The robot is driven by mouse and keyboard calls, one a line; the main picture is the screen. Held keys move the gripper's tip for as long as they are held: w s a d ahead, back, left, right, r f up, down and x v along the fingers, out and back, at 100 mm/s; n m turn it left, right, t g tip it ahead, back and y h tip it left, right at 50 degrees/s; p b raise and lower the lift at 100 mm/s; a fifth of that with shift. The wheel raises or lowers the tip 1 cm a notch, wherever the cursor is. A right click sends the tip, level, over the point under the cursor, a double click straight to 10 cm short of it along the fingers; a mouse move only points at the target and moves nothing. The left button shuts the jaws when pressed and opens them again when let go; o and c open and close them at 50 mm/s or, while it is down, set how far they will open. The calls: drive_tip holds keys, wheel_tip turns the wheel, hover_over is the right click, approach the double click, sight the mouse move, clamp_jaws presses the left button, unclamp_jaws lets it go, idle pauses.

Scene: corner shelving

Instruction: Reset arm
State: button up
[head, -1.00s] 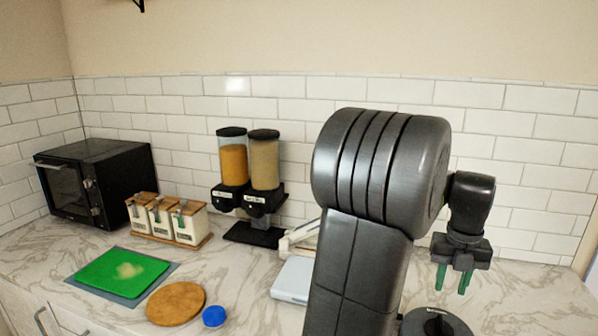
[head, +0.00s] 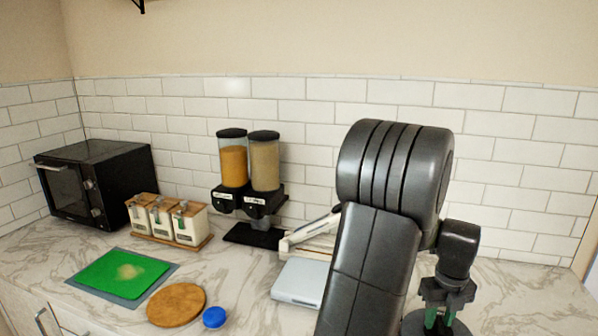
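My gripper (head: 441,318) is at the lower right, pointing down over the counter. Its two green fingers stand apart with nothing visible between them, so it is open and empty. My bent arm fills the right centre and hides part of the counter behind it. The task names no object.
On the counter (head: 235,285) stand a black oven (head: 95,180), several canisters (head: 168,220), and two dispensers (head: 248,178). In front lie a green board (head: 110,275), a round wooden board (head: 176,304), a blue lid (head: 214,317) and a pale flat device (head: 298,283). A dark round thing (head: 412,324) is behind my gripper.

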drive_tip(key=shift+a+n, duration=0.1)
drive_tip(key=shift+n, duration=1)
drive_tip(key=shift+a, duration=0.1)
